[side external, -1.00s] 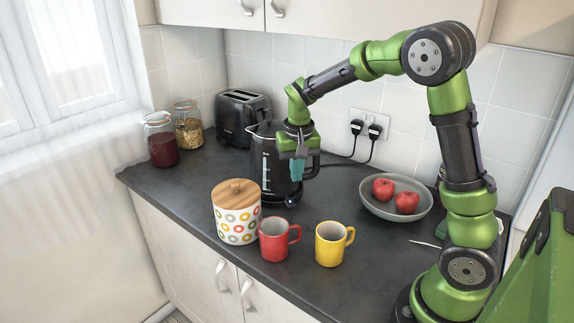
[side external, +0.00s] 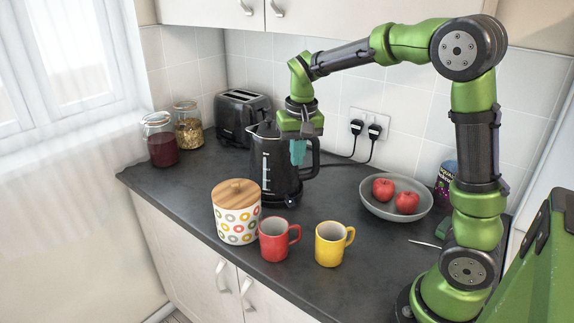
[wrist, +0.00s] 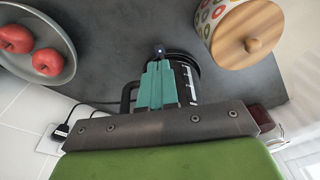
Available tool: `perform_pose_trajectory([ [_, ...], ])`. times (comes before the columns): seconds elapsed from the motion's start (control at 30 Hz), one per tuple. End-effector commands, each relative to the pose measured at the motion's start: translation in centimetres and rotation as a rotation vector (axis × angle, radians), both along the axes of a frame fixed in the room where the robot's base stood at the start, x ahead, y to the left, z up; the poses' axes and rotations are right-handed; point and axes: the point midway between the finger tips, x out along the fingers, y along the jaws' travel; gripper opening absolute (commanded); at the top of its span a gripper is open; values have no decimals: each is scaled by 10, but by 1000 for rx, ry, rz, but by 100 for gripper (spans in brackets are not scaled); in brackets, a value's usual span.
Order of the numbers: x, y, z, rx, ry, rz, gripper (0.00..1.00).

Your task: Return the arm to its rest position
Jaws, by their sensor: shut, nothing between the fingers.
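In the wrist view my gripper's teal fingers (wrist: 157,85) cover much of the kettle (wrist: 185,75). I cannot tell whether the fingers touch the kettle. My arm arches in from the right.
A canister with a wooden lid (side external: 236,212), a red mug (side external: 274,240) and a yellow mug (side external: 330,245) stand in front of the kettle. A bowl of apples (side external: 415,210) is to the right. A toaster (side external: 240,115) and two jars are at the back left. Wall cabinets hang above.

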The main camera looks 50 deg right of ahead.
Motion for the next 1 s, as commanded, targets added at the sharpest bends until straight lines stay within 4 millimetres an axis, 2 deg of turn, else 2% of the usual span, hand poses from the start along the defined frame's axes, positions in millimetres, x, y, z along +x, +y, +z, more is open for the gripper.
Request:
perform_pose_trajectory([
  [0.17, -39, 37, 13, 80, -123, 93, 0],
  [0.4, -108, 87, 32, 137, -340, 212, 0],
  [0.6, -149, 107, 36, 130, -478, 268, 0],
  [0.73, -160, 110, 41, 120, -523, 280, 0],
  [1.0, -161, 110, 48, 114, -546, 279, 0],
])
